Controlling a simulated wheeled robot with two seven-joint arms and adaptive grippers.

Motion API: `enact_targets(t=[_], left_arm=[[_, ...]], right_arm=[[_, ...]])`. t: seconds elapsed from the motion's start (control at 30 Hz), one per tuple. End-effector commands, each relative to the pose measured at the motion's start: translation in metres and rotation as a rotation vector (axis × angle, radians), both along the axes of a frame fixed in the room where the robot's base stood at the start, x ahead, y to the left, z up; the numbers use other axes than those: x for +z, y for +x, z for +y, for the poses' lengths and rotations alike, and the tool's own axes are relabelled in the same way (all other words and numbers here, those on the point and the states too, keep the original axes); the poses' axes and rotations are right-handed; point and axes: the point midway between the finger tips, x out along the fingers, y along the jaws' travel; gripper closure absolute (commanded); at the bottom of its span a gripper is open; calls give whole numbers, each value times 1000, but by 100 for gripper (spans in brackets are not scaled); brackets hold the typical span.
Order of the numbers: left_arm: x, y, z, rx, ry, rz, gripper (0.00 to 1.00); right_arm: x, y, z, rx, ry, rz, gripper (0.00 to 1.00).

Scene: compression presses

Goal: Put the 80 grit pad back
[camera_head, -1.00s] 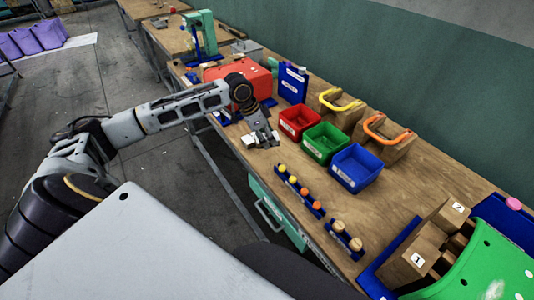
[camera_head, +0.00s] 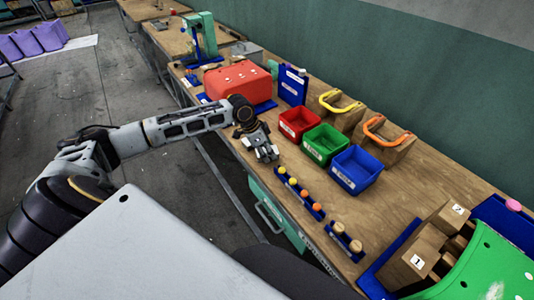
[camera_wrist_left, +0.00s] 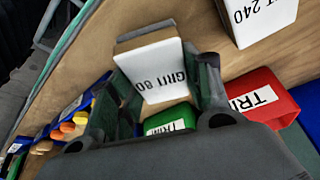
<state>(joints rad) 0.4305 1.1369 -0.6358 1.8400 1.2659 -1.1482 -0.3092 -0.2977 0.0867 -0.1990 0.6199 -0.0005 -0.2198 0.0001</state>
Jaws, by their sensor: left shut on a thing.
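The 80 grit pad (camera_wrist_left: 160,72) is a wooden block with a white face marked GRIT 80. In the left wrist view it sits between the fingers of my left gripper (camera_wrist_left: 157,88), which is shut on it. In the head view my left gripper (camera_head: 266,153) is over the bench's front part, left of the red bin; the pad is hardly visible there. A similar block marked GRIT 240 (camera_wrist_left: 262,18) stands apart from the gripper at the upper right of the left wrist view. My right gripper is not in view.
Red (camera_head: 299,123), green (camera_head: 324,142) and blue (camera_head: 355,168) bins stand right of the gripper. A blue rack with orange and yellow knobs (camera_head: 300,193) lies along the front edge. A red case (camera_head: 238,82) is behind the gripper. Bare wood lies between rack and bins.

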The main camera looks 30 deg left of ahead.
Motion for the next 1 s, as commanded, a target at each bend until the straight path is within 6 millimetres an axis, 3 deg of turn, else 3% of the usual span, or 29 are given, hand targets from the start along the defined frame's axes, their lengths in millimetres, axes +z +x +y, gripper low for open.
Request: enact_targets(t=[0.27,0.63,0.67,0.8,1.0], left_arm=[[-17,0,0,-1,0,-1,74],[-19,0,0,-1,0,-1,74],[-19,0,0,-1,0,0,50],[-19,0,0,-1,0,0,32],[-19,0,0,-1,0,0,30]], right_arm=[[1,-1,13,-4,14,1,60],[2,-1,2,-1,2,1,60],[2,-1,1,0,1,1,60],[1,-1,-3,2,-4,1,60],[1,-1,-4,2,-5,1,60]])
